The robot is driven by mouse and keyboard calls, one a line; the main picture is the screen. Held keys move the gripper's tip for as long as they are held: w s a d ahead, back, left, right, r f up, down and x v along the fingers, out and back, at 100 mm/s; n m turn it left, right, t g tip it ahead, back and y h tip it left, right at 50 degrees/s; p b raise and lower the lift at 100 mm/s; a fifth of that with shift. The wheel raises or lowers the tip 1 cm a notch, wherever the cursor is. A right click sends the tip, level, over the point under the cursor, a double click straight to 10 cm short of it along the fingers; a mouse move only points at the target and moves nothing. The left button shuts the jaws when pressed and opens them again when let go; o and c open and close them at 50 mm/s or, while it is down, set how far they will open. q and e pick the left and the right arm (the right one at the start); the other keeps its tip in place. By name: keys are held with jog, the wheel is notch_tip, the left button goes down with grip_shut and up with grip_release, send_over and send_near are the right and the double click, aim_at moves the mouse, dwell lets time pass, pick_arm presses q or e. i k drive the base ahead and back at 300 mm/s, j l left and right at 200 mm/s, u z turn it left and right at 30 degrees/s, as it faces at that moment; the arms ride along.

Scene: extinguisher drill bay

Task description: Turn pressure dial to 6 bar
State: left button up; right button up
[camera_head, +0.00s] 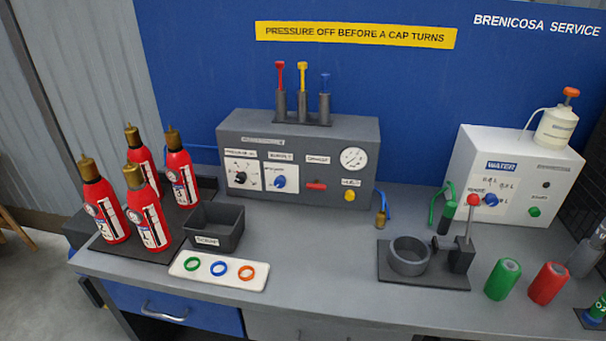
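A grey control box (300,138) stands at the back of the bench. On its front left is a white panel with a black knob (240,177), under a label that seems to read pressure; its scale is too small to read. To its right is a second panel with a blue knob (280,182). The gauge needle's reading is too small to tell. Neither of my grippers is in view.
Several red extinguishers (150,220) stand on a dark tray at left, beside a grey bin (228,225) and a white plate (191,273) with coloured rings. A clamp stand (455,277), green and red cylinders (548,284) and a white water unit (520,160) are at right. The bench's middle front is clear.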

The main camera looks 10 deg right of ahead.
aim_at(241, 178)
jog(key=i+j+z, duration=0.15)
jog(key=j+z, duration=0.3)
jog(key=i+j+z, duration=0.15)
jog(key=z, duration=0.25)
jog(key=j+z, duration=0.45)
jog(key=j, duration=0.1)
